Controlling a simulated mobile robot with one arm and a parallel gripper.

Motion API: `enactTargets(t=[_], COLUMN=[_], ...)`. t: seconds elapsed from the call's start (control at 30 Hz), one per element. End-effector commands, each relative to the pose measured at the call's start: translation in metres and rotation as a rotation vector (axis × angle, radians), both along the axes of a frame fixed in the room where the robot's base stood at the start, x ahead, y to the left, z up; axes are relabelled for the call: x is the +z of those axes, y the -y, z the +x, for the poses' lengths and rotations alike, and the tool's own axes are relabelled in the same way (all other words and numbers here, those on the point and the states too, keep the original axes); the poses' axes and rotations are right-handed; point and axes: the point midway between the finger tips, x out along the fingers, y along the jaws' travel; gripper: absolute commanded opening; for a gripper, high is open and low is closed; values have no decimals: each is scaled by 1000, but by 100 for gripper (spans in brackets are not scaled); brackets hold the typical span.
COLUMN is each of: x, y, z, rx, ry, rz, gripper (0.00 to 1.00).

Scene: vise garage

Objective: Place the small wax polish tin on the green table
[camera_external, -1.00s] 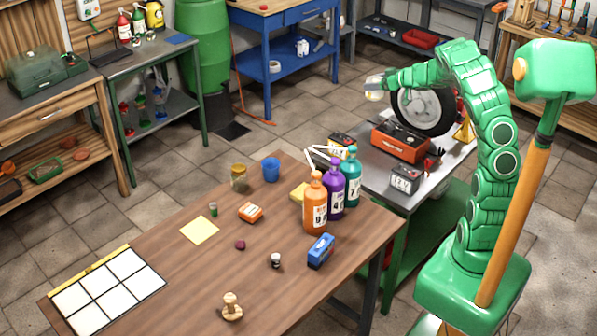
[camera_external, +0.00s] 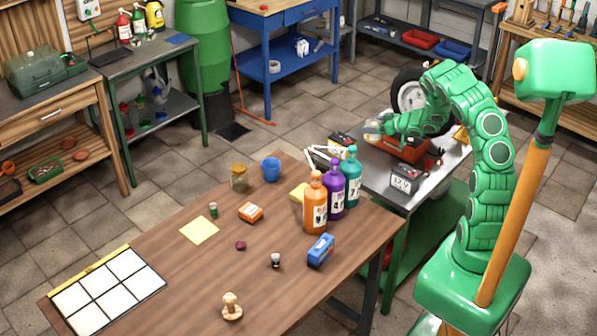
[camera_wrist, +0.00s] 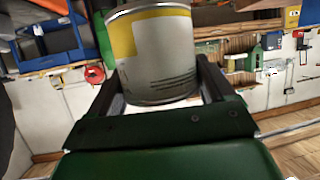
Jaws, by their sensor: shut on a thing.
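My gripper (camera_external: 373,128) is shut on a tin with a pale grey and yellow label; the tin (camera_wrist: 152,55) sits between the fingers in the wrist view, its print too small to read. In the external view it is a small pale shape at the gripper's end, above the far left part of a metal-topped table with green legs and a green lower shelf (camera_external: 432,228). I cannot tell the gap to the tabletop. Another green-framed table (camera_external: 150,53) stands at the back left.
The metal top holds an orange-red box (camera_external: 402,149), batteries (camera_external: 405,179) and a tyre (camera_external: 408,90). The brown table (camera_external: 185,270) in front carries tall bottles (camera_external: 315,205), a blue cup (camera_external: 271,169) and small items.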

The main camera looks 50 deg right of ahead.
Motion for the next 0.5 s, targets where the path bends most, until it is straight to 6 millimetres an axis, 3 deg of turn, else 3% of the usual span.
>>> enactTargets(t=[0.13,0.5], x=[-15,-30], y=[0,0], z=[0,0], rx=[0,-1], ry=[-1,-1], rz=[0,0], gripper=[40,40])
